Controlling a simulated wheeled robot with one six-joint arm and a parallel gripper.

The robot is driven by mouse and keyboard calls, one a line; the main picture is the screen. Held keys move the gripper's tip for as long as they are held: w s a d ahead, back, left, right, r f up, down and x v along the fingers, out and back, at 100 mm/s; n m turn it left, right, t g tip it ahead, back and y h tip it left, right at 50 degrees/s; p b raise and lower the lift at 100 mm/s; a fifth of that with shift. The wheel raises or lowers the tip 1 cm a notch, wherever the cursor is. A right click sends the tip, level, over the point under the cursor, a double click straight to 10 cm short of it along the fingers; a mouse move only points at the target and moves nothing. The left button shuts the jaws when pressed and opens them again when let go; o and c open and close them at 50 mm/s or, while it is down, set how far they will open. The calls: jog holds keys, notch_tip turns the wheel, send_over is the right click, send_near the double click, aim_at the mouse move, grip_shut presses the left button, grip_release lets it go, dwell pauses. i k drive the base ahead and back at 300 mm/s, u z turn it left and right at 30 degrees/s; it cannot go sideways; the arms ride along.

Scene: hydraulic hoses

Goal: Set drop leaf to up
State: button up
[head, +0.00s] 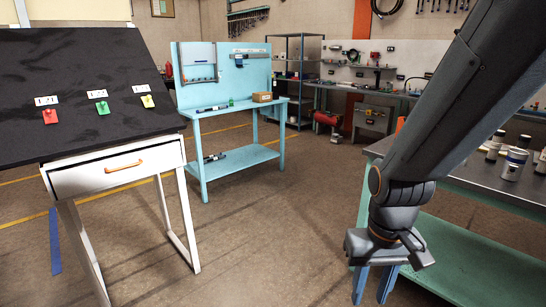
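I cannot make out for certain which part is the drop leaf. A dark sloped top (75,75) sits on a white stand at the left, tilted down toward me; I cannot tell if it is the leaf. My gripper (374,286) points down at the lower right, well away from the stand. Its two blue fingers are apart, with nothing seen between them. The fingertips lie near the bottom edge of the picture.
The white stand has a drawer (118,171) with an orange handle. A light blue bench (235,110) stands behind, with a small box on it. A grey-topped table (520,186) with several cans is at right, partly hidden by my arm. Floor between is clear.

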aim_at(267, 110)
jog(key=i, duration=6)
jog(key=z, duration=0.95)
jog(key=i, duration=3.7)
jog(key=u, duration=2.55)
